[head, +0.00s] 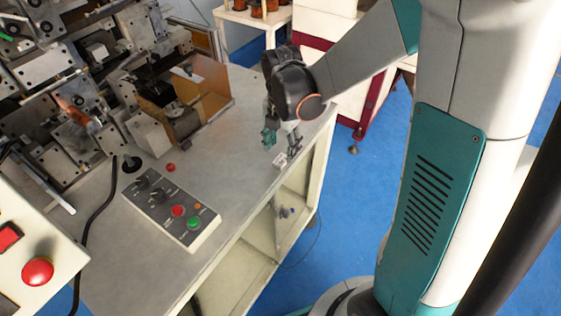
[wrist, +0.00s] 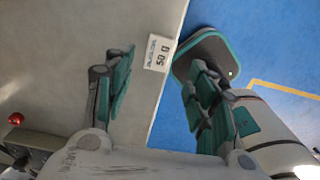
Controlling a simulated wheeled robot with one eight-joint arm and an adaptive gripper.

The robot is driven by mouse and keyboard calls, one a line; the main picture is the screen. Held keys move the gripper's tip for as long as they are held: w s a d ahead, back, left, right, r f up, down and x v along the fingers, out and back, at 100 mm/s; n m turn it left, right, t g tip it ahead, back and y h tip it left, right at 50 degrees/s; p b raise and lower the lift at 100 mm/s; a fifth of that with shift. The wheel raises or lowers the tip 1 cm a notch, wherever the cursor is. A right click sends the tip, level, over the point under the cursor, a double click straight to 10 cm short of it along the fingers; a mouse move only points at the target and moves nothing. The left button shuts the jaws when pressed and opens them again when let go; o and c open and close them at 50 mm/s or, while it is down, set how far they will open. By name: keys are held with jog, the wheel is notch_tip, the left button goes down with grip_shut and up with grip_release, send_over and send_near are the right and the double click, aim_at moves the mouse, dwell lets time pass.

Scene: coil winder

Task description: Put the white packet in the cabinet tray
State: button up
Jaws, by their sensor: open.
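The white packet (head: 281,160) lies on the grey table top close to its right edge. In the wrist view the packet (wrist: 157,52) shows printed "50 g" lettering and lies between and slightly beyond the fingertips, apart from both. My gripper (head: 281,142) is open and empty, pointing down above the packet; its spread fingers also show in the wrist view (wrist: 158,78). The cabinet (head: 262,245) under the table has an open front on the right side. I cannot pick out a tray inside it.
A control box (head: 172,208) with buttons and knobs lies on the table. The coil winder (head: 125,80) fills the table's back left. A red emergency button (head: 38,271) sits on a panel at front left. Blue floor (head: 350,200) is clear right of the cabinet.

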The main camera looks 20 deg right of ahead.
aim_at(281, 159)
jog(key=shift+w+f+b, duration=0.15)
jog(key=shift+f+b, duration=0.3)
jog(key=shift+f, duration=0.9)
jog(key=shift+w+f+b, duration=0.15)
jog(key=shift+f+b, duration=0.3)
jog(key=shift+f, duration=0.85)
jog(key=c, duration=0.9)
jog(key=shift+o, duration=0.2)
jog(key=shift+r, duration=0.15)
